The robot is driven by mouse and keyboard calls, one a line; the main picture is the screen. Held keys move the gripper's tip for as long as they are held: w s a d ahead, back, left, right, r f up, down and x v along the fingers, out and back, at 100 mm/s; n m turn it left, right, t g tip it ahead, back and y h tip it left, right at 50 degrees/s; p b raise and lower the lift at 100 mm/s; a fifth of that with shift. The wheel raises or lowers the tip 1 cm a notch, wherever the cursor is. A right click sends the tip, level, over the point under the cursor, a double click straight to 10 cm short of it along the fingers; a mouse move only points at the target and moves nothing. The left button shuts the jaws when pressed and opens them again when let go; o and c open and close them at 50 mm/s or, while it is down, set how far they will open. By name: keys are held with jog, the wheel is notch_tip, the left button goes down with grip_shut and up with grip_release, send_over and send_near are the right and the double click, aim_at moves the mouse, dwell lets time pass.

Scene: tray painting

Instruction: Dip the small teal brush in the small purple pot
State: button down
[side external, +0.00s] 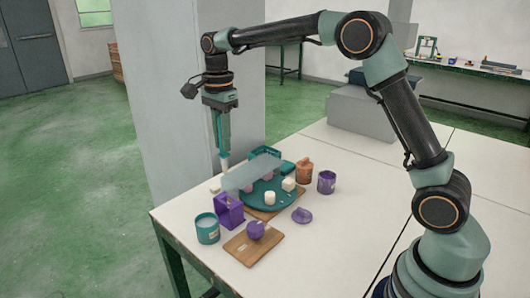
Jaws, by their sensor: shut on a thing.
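My gripper (221,143) points straight down above the far left part of the table and is shut on the small teal brush. The brush is slim and largely hidden by the fingers; a pale end (225,164) shows below them. A small purple pot (326,183) stands upright at the right of the group of objects, well apart from my gripper. Its inside is hard to make out.
A teal round tray (268,202) holds pale blocks, with a grey sheet (252,173) over its far left. Nearby are a purple frame (229,211), a teal pot (207,229), an orange pot (304,171), a purple lump (256,230) on a board and a flat purple piece (302,215).

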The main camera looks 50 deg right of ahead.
notch_tip(320, 180, up, 6)
jog(key=shift+f, duration=0.1)
jog(key=shift+d+r, duration=0.2)
jog(key=s+d+f, duration=0.4)
jog(key=d, duration=0.6)
jog(key=s+d+f+g, duration=0.1)
jog(key=s+d+f, duration=0.25)
jog(key=d, duration=0.65)
jog(key=s+d+f, duration=0.4)
jog(key=d, duration=0.6)
notch_tip(320, 180, down, 7)
jog(key=shift+s+a+y, duration=0.15)
jog(key=shift+a+y, duration=0.05)
jog(key=shift+y, duration=0.2)
jog(key=shift+r, duration=0.15)
notch_tip(320, 180, up, 3)
jog(key=shift+d+r, duration=0.1)
jog(key=shift+r, duration=0.05)
